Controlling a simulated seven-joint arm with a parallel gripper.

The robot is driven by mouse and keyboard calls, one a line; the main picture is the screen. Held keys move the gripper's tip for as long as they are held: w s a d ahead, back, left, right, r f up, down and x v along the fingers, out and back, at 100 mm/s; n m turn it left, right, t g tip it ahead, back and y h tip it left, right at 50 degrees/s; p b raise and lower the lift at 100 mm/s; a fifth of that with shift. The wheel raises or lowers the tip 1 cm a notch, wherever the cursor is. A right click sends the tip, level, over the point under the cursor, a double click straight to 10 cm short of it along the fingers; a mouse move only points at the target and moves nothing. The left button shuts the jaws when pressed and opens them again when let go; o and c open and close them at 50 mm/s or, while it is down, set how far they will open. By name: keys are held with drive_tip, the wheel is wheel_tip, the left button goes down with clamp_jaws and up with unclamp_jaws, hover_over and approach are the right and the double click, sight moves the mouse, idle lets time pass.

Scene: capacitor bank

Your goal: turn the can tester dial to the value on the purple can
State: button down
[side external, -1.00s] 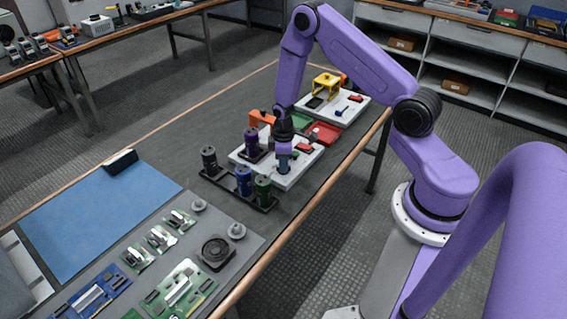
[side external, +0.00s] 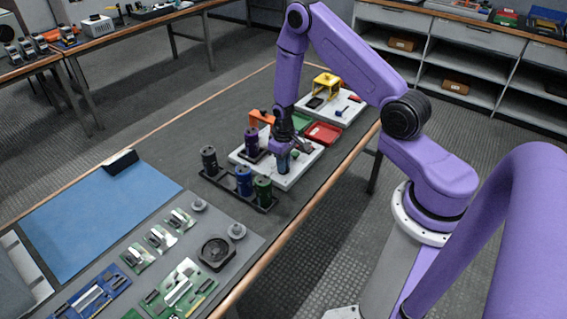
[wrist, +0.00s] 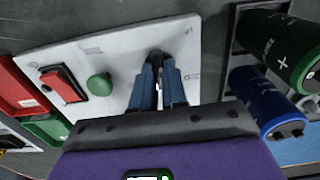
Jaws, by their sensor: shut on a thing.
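The can tester is a white panel (side external: 291,179), also in the wrist view (wrist: 120,50). It carries a black dial (wrist: 157,56), a green button (wrist: 99,86) and a red switch (wrist: 58,80). My gripper (side external: 283,168) is down at the panel, its blue fingers shut on the dial in the wrist view (wrist: 159,82). The fingers hide much of the dial, so its pointer cannot be read. Faint marks are printed around it, too small to read. The purple can (side external: 251,141) stands upright at the panel's left side in the side view; its value is not legible.
A black rack (side external: 221,181) beside the panel holds a grey can (side external: 209,160), a blue can (side external: 244,180) and a green can (side external: 263,190). A red tray (side external: 323,133) and a green tray (side external: 301,121) lie behind. A blue mat (side external: 95,215) lies front left.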

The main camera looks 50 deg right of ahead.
idle(0.4)
drive_tip(key=c, duration=1.2)
unclamp_jaws()
drive_tip(key=shift+o, duration=0.2)
wheel_tip(320, 180, up, 18)
drive_tip(key=shift+f, duration=0.25)
drive_tip(key=shift+a, duration=0.1)
